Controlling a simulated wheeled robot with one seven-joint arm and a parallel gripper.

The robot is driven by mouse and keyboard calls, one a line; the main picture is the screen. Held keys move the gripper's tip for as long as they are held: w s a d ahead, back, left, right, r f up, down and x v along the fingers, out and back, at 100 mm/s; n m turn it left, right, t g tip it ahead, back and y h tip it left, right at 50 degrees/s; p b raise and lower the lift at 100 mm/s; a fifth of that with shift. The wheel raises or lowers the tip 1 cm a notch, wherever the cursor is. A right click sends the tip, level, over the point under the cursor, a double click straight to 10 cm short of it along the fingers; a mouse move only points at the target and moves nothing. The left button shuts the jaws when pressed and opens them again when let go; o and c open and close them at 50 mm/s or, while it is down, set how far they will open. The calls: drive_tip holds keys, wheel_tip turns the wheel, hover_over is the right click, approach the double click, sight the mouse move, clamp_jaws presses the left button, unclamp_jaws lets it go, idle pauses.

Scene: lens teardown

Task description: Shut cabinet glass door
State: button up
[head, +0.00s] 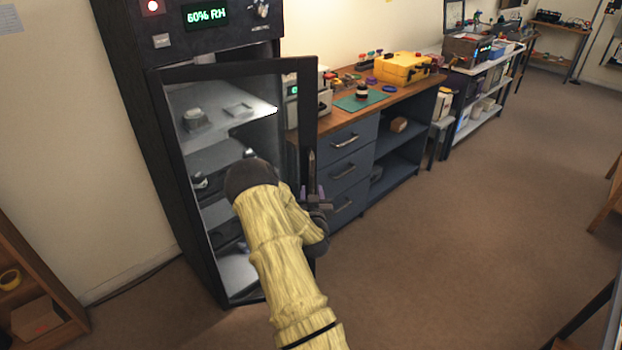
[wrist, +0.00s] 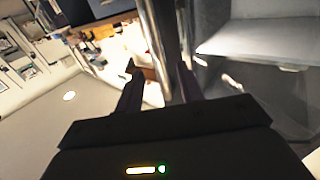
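The tall black cabinet (head: 122,70) stands at the left in the head view, with lit shelves inside. Its framed glass door (head: 308,100) stands partly open, its free right edge swung out past the cabinet's side. My gripper (head: 312,180) is at that free edge, by the upright metal door handle (head: 311,160). In the wrist view, the handle bar (wrist: 160,40) rises between the two fingertips of my gripper (wrist: 158,68). The fingers are apart, with a visible gap on the left of the bar. My arm hides the door's lower middle.
A wooden-topped workbench (head: 340,121) with blue-grey drawers (head: 347,165) stands right behind the door. It bears a yellow case (head: 402,68) and a green mat (head: 350,103). A wooden shelf (head: 40,270) is at lower left. The brown floor (head: 470,240) at right is clear.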

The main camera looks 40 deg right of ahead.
sight(312, 181)
drive_tip(key=shift+p+x, duration=0.3)
drive_tip(key=shift+x, duration=3.25)
drive_tip(key=shift+s+d, duration=0.1)
drive_tip(key=shift+s, duration=0.1)
clamp_jaws()
